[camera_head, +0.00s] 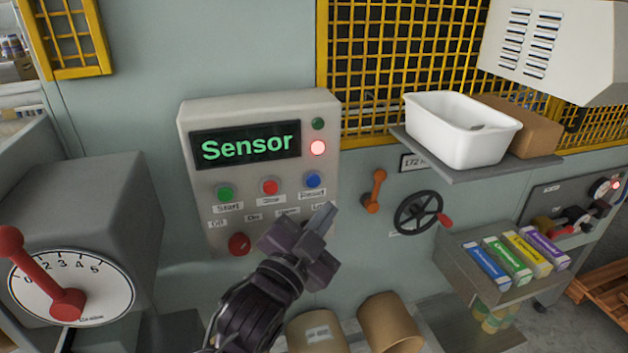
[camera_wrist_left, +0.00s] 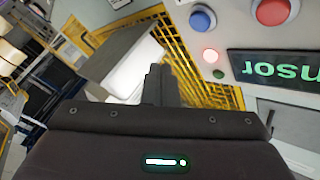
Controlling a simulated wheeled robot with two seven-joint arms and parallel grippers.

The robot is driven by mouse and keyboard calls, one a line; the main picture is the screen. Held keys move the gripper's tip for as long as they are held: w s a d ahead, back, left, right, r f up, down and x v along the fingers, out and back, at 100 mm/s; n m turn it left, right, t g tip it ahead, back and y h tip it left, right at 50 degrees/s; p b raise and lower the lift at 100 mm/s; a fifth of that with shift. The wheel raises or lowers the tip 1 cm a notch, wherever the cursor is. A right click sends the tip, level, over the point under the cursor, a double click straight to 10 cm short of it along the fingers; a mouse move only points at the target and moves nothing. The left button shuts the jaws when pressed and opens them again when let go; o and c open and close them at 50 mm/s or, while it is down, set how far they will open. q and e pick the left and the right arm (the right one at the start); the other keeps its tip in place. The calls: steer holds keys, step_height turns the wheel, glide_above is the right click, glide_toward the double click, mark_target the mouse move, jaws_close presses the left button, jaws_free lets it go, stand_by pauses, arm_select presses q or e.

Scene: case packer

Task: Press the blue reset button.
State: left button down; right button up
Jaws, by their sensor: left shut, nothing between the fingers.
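The blue reset button (camera_head: 313,180) is on the right of the button row on the grey control panel (camera_head: 260,190), above a "Reset" label. It also shows in the left wrist view (camera_wrist_left: 202,19), near the top. My left gripper (camera_head: 327,216) is shut and empty. In the head view its fingertips appear just below and to the right of the blue button. In the left wrist view the closed fingers (camera_wrist_left: 160,85) appear below and left of the button, apart from it in the picture. My right gripper is not in view.
A green start button (camera_head: 225,194), a red button (camera_head: 270,187) and a red knob (camera_head: 238,244) share the panel. Its screen (camera_head: 246,147) reads "Sensor", beside a lit red lamp (camera_head: 318,148). An orange lever (camera_head: 375,190) and a handwheel (camera_head: 418,213) are to the right.

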mark_target(313, 181)
arm_select(q)
steer(key=shift+w+a+p, duration=0.15)
steer(key=shift+w+a, duration=0.15)
steer(key=shift+w, duration=0.6)
steer(key=shift+w+a+p, duration=0.1)
steer(key=shift+w+a, duration=0.15)
steer(key=shift+w, duration=0.6)
steer(key=shift+w+a+p, duration=0.15)
steer(key=shift+w+a, duration=0.15)
steer(key=shift+w, duration=0.6)
steer(key=shift+w+a, duration=0.15)
steer(key=shift+w, duration=0.25)
steer(key=shift+w+a, duration=0.15)
steer(key=shift+w, duration=0.25)
stand_by(0.6)
steer(key=shift+s, duration=0.15)
steer(key=shift+s+d, duration=0.3)
steer(key=shift+s, duration=0.35)
